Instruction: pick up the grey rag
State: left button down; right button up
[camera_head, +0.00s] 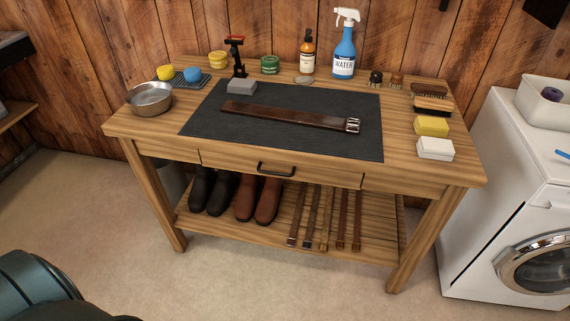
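A small grey block-shaped item (242,87), which looks like the folded grey rag, lies at the back left edge of the dark mat (300,141) on the wooden workbench (408,176). It is just in front of a black and red stand (238,58). It is too small to tell for sure that it is cloth. Neither of my grippers is in view.
A brown belt (280,115) lies across the mat. A metal bowl (150,99) stands at left. Bottles (344,50), tins (270,64) and brushes (431,103) line the back and right. A yellow block (431,126) and white block (435,149) sit right. A washing machine (500,190) stands beside the bench.

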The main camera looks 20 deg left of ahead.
aim_at(247, 87)
jog(key=j+z, duration=0.1)
jog(key=j, duration=0.3)
jog(key=k+j, duration=0.15)
jog(key=j, duration=0.3)
jog(key=j+z, duration=0.15)
jog(key=j, duration=0.25)
jog(key=k+j+z, duration=0.1)
jog(key=j, duration=0.3)
jog(key=k+j+z, duration=0.1)
jog(key=j, duration=0.3)
jog(key=k+j, duration=0.15)
jog(key=j, duration=0.25)
jog(key=k+j+z, duration=0.15)
jog(key=j, duration=0.25)
jog(key=k+j+z, duration=0.1)
jog(key=j, duration=0.25)
